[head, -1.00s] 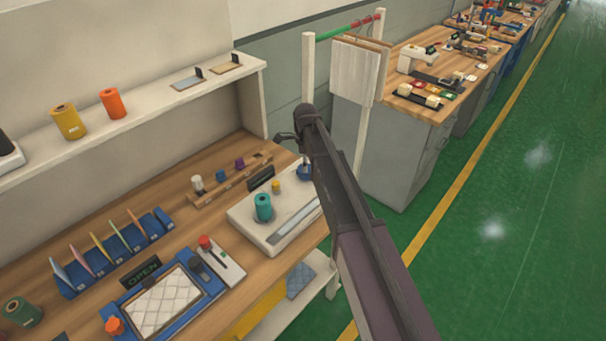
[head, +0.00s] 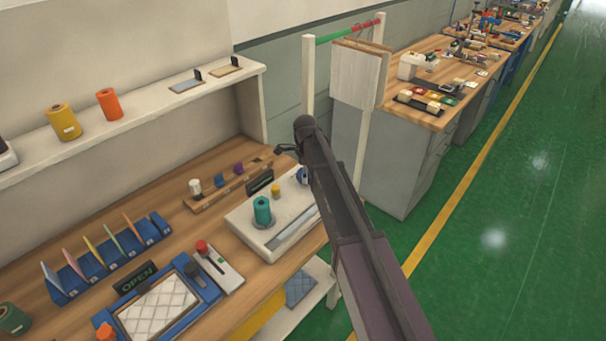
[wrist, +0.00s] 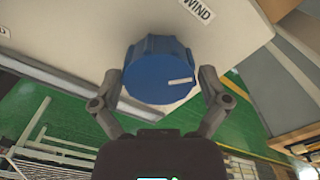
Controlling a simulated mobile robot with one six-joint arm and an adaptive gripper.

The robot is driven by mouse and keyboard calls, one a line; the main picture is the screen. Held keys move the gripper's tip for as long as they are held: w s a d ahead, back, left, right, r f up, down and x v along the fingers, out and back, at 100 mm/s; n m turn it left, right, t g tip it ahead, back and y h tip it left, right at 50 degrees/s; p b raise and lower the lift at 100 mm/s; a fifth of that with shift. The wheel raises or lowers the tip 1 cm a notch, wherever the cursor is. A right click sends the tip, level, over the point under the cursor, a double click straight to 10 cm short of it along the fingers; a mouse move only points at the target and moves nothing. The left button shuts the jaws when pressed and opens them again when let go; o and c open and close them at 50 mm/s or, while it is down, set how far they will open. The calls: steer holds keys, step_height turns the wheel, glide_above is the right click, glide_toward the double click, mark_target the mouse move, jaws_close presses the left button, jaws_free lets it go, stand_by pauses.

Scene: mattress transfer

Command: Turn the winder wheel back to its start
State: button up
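The winder (head: 245,228) is a pale board on the bench with a teal spool (head: 262,210) standing on it. Its blue wheel (head: 303,176) shows partly at the board's far right, beside my arm. In the wrist view the ribbed blue wheel (wrist: 158,72) has a white mark pointing to the right, and a label reading WIND (wrist: 197,9) is above it. My gripper (wrist: 160,76) has one finger on each side of the wheel. The fingers are spread, and I cannot tell whether they touch it. In the head view my arm hides most of the gripper (head: 288,150).
A blue frame with a quilted white pad (head: 157,308) and an OPEN sign (head: 137,279) lie front left. A rack of blue bins (head: 105,260) stands behind them. A white post (head: 308,85) rises beyond my arm. A green aisle floor lies right.

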steer(key=c, duration=0.6)
steer(key=shift+a, duration=0.5)
steer(key=shift+d, duration=0.45)
